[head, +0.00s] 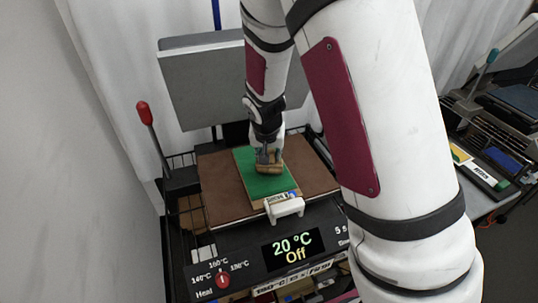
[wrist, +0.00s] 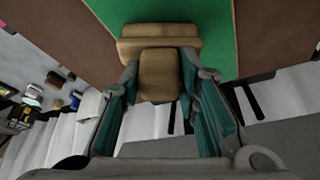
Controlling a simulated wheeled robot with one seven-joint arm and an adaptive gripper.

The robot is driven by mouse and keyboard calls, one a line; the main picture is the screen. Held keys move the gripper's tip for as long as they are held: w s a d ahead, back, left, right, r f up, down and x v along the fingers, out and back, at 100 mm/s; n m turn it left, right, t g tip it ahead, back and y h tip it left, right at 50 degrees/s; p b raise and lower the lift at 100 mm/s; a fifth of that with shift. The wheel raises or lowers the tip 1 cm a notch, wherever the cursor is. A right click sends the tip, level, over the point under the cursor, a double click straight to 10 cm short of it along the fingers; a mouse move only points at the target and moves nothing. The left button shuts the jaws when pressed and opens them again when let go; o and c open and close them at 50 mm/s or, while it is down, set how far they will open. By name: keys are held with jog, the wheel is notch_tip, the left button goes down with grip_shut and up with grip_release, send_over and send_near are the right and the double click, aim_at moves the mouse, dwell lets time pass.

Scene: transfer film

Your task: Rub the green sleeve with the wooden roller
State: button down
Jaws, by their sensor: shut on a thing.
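The green sleeve (head: 256,190) lies on the brown bed of a press in the head view, under my gripper. It also shows in the wrist view (wrist: 222,22). My gripper (head: 266,156) is shut on the wooden roller (head: 268,169). In the wrist view my two fingers (wrist: 160,85) hold the roller's block (wrist: 158,75) from both sides, with its wider wooden part (wrist: 160,40) over the green sleeve. The roller is over the sleeve's upper middle; I cannot tell for certain whether it touches the surface.
The brown press bed (head: 222,190) has a raised grey plate (head: 200,85) behind it and a red-knobbed lever (head: 146,114) at left. A white clip-like handle (head: 284,207) stands at the sleeve's near end. The display (head: 293,250) reads 20 °C, Off. A side table (head: 480,207) is at right.

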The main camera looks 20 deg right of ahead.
jog(key=shift+w+r+p, duration=0.1)
jog(key=shift+r+p, duration=0.55)
jog(key=shift+r, duration=1.75)
jog(key=shift+r+p, duration=0.5)
jog(key=shift+r, duration=1)
jog(key=shift+w, duration=0.1)
